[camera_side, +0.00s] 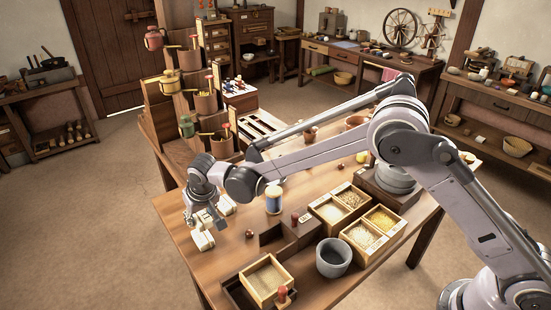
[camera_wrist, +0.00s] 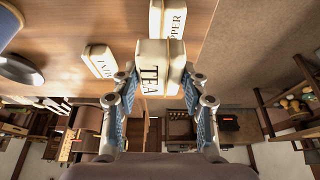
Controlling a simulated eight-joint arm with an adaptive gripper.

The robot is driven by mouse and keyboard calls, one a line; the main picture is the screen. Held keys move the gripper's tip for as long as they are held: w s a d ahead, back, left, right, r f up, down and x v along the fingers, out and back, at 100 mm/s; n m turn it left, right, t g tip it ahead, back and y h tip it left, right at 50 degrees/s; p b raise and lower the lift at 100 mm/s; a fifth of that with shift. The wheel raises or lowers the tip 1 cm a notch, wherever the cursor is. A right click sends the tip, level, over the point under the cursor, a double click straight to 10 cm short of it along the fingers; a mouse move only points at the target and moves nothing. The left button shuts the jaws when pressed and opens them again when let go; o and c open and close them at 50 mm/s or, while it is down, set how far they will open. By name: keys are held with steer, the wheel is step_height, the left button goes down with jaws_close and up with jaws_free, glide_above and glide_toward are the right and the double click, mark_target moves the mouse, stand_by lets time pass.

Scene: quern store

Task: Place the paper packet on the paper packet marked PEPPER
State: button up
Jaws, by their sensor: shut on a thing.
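My gripper (camera_wrist: 160,80) is shut on a cream paper packet marked TEA (camera_wrist: 151,68), with a finger on each side of it. The packet marked PEPPER (camera_wrist: 168,18) is partly cut off at the top of the wrist view, just beyond the held packet. Whether the two touch, I cannot tell. In the side view my gripper (camera_side: 208,217) is low over the left end of the table, where the cream packets are small and partly hidden by it.
Another cream packet (camera_wrist: 100,61), its marking hard to read, lies left in the wrist view. The wooden table (camera_side: 222,265) ends close to the packets. A blue spool (camera_side: 273,200), grain boxes (camera_side: 329,211) and a grey pot (camera_side: 333,258) stand to the right.

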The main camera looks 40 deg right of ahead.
mark_target(203, 236)
steer(key=shift+a+f, duration=0.35)
steer(key=shift+a, duration=0.1)
steer(key=shift+f, duration=1.95)
steer(key=o, duration=1)
steer(key=shift+f, duration=0.1)
steer(key=shift+o, duration=0.2)
